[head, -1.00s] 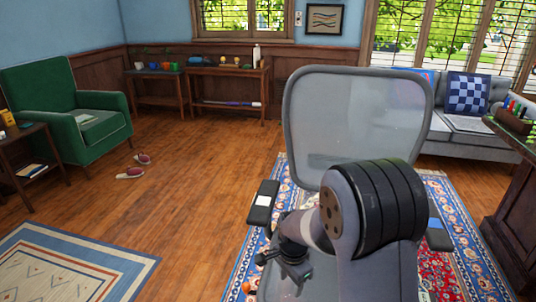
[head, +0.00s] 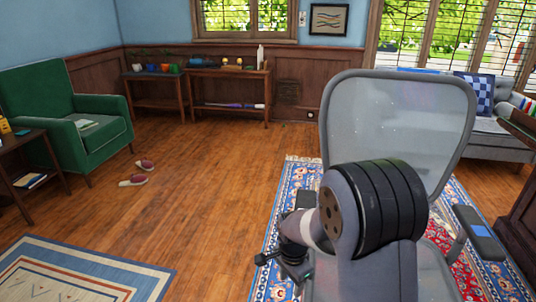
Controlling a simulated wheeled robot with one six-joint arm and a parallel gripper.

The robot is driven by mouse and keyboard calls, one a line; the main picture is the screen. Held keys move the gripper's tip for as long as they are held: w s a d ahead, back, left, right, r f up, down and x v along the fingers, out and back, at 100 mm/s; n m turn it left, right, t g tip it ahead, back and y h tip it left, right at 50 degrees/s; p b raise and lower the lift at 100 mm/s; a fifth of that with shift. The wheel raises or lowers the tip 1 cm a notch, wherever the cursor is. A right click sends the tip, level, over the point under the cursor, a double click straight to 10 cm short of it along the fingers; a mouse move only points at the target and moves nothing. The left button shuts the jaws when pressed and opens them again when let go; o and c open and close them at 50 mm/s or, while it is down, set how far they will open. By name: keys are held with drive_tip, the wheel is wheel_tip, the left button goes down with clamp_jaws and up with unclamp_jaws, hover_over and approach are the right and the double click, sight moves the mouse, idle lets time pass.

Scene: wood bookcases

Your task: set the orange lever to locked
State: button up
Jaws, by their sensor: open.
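I do not make out the orange lever in the current view. My arm covers much of the chair's lower left side. My gripper (head: 280,264) is open and appears empty, low in the picture, left of the chair's seat and over the patterned rug. Its distance to the chair cannot be told.
The chair stands on a red and blue rug (head: 288,182). A green armchair (head: 95,138), slippers (head: 134,181) and a striped rug (head: 75,270) are at left. Side tables (head: 228,75) line the back wall. A dark wood desk (head: 517,215) is at the right edge.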

wheel_tip(320, 180, down, 9)
drive_tip(key=shift+d+f+b, duration=0.1)
drive_tip(key=shift+f+b, duration=0.1)
drive_tip(key=shift+b, duration=0.85)
